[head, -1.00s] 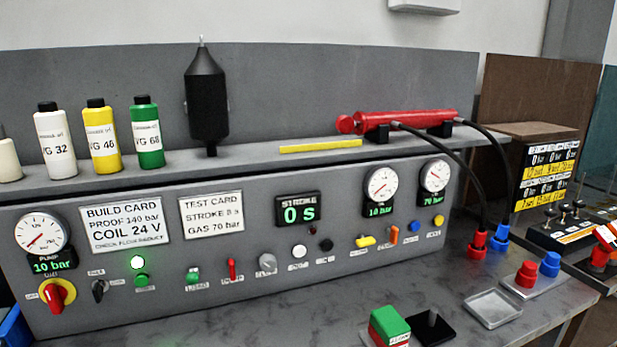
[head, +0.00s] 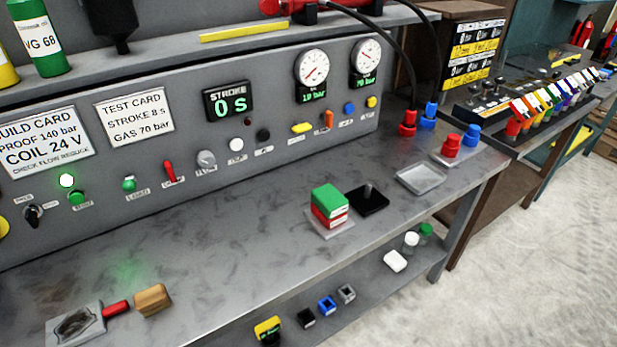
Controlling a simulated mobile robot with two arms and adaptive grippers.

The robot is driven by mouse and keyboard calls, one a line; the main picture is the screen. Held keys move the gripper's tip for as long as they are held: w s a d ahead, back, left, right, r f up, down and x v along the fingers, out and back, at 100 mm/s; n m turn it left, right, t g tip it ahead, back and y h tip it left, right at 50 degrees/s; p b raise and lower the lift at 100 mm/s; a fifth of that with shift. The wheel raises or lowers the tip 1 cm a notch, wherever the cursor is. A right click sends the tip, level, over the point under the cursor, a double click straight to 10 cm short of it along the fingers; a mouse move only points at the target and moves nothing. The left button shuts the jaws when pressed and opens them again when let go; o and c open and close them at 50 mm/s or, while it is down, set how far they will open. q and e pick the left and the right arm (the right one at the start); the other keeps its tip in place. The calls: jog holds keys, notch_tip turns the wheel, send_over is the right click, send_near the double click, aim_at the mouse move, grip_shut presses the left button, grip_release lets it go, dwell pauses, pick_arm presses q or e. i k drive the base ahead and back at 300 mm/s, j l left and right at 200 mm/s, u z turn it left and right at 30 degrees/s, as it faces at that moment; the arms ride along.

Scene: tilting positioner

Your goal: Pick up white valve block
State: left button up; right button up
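A white, rounded block (head: 395,261) lies on the lower shelf under the bench, near its right end. It is the only white block-shaped thing I see, though it is too small for me to make out any valve detail. A small bottle with a white top (head: 411,241) and a green-topped one (head: 425,232) stand just behind it. Neither my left gripper nor my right gripper shows in the head view.
The lower shelf (head: 370,290) also holds a grey (head: 347,293), a blue (head: 327,305), a black (head: 306,318) and a yellow-black block (head: 268,330). The bench top above carries a green-and-red box (head: 330,205), a black plate with a peg (head: 368,198) and an empty tray (head: 420,178).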

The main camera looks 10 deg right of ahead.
aim_at(393, 260)
jog(key=z, duration=1.15)
jog(key=i+l, duration=0.3)
jog(key=l, duration=0.15)
jog(key=i+l, duration=0.35)
jog(key=i+l+u, duration=0.1)
jog(key=i+l, duration=0.2)
jog(key=l, duration=0.3)
